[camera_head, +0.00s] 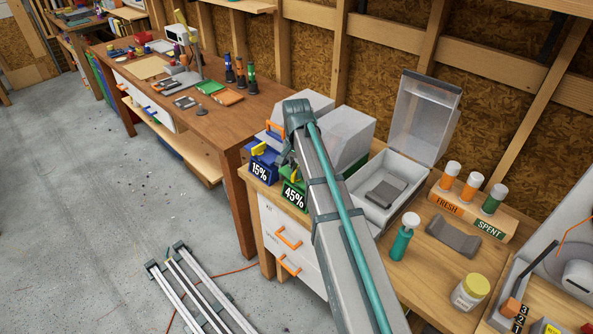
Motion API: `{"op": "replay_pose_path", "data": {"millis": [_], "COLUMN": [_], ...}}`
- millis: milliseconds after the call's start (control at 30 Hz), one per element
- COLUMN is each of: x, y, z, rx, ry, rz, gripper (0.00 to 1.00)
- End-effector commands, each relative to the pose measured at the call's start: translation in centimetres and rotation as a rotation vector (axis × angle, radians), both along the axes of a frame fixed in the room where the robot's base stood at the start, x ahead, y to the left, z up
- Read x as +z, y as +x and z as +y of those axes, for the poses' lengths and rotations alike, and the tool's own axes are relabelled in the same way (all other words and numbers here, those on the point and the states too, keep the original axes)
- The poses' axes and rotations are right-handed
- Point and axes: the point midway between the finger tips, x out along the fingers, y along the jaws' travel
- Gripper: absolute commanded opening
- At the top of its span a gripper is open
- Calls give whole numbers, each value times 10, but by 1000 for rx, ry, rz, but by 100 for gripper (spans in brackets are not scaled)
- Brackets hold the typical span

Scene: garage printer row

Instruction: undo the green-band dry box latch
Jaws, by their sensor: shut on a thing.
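My gripper (287,157) is a small dark shape at this latch, mostly hidden by my arm. It is shut on the latch. How far the latch is turned cannot be made out. The blue-band dry box (261,168), marked 15%, stands just left, with its own yellow latch (258,149) and an orange handle.
Right of my arm, a clear box (405,165) stands with its lid up and a grey block inside. A teal bottle (401,243), a jar (470,292) and a FRESH/SPENT rack (472,210) stand further right. White drawers (286,243) lie below the dry boxes.

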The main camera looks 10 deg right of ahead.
Motion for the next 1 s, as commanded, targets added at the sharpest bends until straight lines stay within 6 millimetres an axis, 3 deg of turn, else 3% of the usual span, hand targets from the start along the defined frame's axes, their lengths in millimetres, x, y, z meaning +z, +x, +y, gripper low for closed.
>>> {"op": "replay_pose_path", "data": {"millis": [1000], "x": [0], "y": [0], "z": [0], "rx": [958], "ry": [0], "rz": [0], "gripper": [0]}}
